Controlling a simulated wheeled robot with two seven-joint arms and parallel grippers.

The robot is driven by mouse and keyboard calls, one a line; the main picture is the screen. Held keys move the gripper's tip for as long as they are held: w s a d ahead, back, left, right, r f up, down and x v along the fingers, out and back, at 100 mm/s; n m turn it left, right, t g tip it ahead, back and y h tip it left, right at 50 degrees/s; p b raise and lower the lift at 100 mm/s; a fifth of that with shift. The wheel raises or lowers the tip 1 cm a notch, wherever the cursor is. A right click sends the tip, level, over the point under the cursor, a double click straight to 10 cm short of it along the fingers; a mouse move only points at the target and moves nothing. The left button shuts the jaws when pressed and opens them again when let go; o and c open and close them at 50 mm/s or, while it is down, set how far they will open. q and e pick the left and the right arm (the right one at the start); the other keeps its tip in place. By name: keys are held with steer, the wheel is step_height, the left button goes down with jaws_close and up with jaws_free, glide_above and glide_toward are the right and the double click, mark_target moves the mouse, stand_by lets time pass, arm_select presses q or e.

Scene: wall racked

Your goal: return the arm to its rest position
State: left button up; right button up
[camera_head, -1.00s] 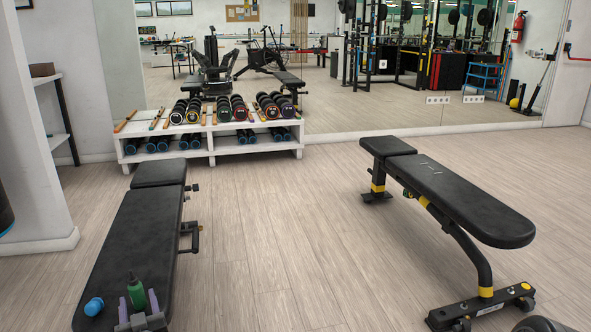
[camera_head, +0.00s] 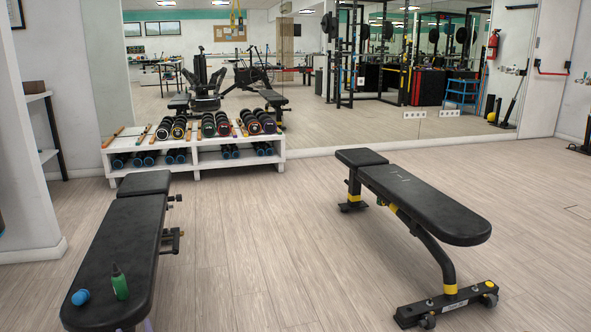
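A purple tip of what looks like my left gripper (camera_head: 147,325) shows at the bottom edge, by the near end of the left bench (camera_head: 125,228). The rest of that gripper and its arm are below the frame. A green bottle (camera_head: 119,283) stands on the near end of the bench, apart from the visible tip. A small blue round object (camera_head: 80,297) lies to its left. Whether the gripper is open or shut cannot be seen. My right gripper is not in view.
A second black bench (camera_head: 420,200) stands at the right. A white rack (camera_head: 240,163) with dumbbells stands against the mirror wall. The wooden floor between the benches (camera_head: 250,240) is clear.

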arm_select(q)
steer(key=s+d+f+g+h, duration=0.3)
steer(key=s+d+f+h, duration=0.15)
steer(key=d+f, duration=0.5)
steer(key=s+d+f+g+h, duration=0.3)
steer(key=s+d+f+h, duration=0.15)
steer(key=d+f, duration=0.5)
steer(key=s+d+f+m+g+h, duration=0.2)
steer(key=s+d+f+m+g, duration=0.15)
steer(key=s+d, duration=0.55)
steer(key=s+d+f+m+g+h, duration=0.15)
steer(key=s+d+f+g, duration=0.25)
steer(key=s+d, duration=0.55)
steer(key=s+r+p, duration=0.2)
steer(key=r+p, duration=1.5)
steer(key=s+r+p, duration=0.2)
steer(key=r+p, duration=1.5)
steer(key=r, duration=0.1)
steer(key=shift+a+m, duration=0.25)
steer(key=shift+m, duration=0.05)
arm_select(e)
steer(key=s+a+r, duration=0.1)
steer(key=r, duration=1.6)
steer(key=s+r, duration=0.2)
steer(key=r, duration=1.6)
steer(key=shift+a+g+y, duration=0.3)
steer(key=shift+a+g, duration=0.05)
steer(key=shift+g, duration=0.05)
